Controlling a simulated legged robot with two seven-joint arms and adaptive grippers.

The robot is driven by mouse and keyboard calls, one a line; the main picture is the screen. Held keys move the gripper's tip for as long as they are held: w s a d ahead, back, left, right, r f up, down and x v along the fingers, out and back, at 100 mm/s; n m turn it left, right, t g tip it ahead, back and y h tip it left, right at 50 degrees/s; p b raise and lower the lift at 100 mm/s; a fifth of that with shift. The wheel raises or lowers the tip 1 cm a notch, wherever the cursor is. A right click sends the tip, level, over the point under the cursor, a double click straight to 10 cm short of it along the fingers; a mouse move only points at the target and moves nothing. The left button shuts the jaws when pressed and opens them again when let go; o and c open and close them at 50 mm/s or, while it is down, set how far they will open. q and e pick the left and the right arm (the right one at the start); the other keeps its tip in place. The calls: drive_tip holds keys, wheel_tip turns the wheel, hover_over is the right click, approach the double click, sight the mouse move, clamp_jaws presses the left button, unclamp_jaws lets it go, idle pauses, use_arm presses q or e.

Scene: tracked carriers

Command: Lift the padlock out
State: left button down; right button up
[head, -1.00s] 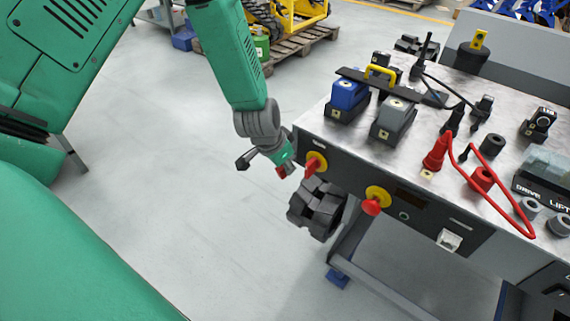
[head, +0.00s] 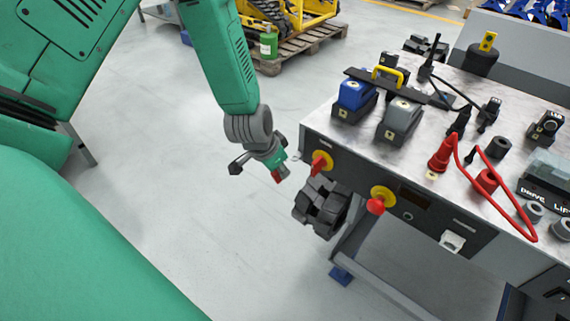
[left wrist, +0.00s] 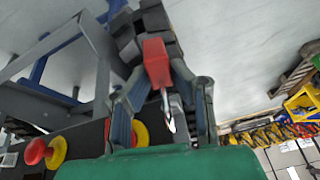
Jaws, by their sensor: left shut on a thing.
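The red padlock (head: 278,176) is in my left gripper (head: 271,167), in the air to the left of the bench's front panel, apart from it. In the left wrist view, the padlock's red body (left wrist: 157,60) sits between the fingers of my left gripper (left wrist: 160,78), with its metal shackle (left wrist: 168,112) pointing back toward the palm. A red switch handle on a yellow disc (head: 321,162) is on the panel just right of the gripper, and nothing hangs from it that I can see. My right gripper is not in view.
The metal bench (head: 440,165) carries blue and grey connectors, a red cable and several sockets. A second red and yellow knob (head: 378,200) sticks out of the panel. Open floor (head: 200,210) lies left of the bench.

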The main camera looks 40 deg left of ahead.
use_arm(q)
drive_tip(key=shift+s+a, duration=0.1)
drive_tip(key=shift+s, duration=0.4)
drive_tip(key=shift+s, duration=0.1)
drive_tip(key=shift+s+a+p, duration=0.25)
drive_tip(key=shift+s+p, duration=0.05)
drive_tip(key=shift+s, duration=0.45)
drive_tip(key=shift+s+a+p, duration=0.2)
drive_tip(key=shift+s+p, duration=0.1)
drive_tip(key=shift+s, duration=0.45)
